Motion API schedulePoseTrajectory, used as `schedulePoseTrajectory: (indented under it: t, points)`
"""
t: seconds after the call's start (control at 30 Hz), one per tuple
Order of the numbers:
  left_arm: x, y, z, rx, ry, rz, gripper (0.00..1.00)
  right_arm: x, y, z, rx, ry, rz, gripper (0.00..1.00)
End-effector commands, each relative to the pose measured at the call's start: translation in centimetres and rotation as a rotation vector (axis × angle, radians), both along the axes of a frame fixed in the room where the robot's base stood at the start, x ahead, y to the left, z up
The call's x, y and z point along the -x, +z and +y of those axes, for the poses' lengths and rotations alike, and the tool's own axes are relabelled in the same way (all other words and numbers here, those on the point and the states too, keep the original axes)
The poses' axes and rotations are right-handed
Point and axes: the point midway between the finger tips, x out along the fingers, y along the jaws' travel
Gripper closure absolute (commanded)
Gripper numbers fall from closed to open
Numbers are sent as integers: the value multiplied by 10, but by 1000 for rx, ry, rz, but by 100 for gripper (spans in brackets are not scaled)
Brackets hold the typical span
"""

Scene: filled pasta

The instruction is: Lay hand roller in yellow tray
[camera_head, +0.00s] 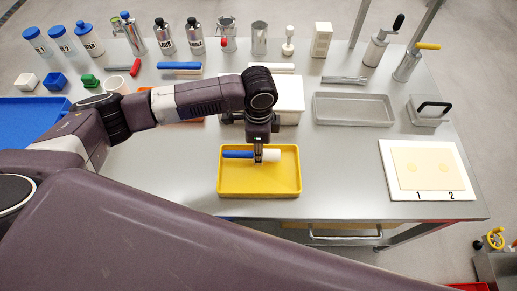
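The yellow tray (288,187) lies near the front middle of the steel table. The hand roller, with a blue handle (237,154) and a white roller end (271,155), lies sideways within the tray's outline, handle to the left. My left gripper (258,156) points down over the tray, its fingers closed around the middle of the hand roller, covering that part. I cannot tell whether the roller touches the tray floor. My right gripper is not in view.
A white board with a yellow sheet (410,160) lies at the right, a grey metal tray (353,110) behind. A white container (290,95) stands behind my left gripper. Bottles and tools line the back edge. The table between the yellow tray and the board is clear.

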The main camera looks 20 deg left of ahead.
Motion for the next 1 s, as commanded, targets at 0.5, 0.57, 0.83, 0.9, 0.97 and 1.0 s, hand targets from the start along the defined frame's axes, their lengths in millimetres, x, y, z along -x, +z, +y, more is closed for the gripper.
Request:
schedulePoseTrajectory:
  t: [0.5, 0.57, 0.83, 0.9, 0.97, 1.0]
  points:
    - [0, -7, 0, -1, -1, -1, 55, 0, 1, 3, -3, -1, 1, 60]
    - [0, -7, 0, -1, 0, -1, 55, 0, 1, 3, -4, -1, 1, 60]
    - [-1, -2, 0, 0, 0, -2, 55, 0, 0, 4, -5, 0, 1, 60]
    - [-1, 5, 0, 1, 0, -4, 55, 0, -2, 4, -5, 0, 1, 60]
    - [-1, 15, 0, 1, 0, -4, 55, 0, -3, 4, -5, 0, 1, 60]
    - [-2, 23, 0, 2, 0, -5, 55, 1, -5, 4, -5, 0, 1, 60]
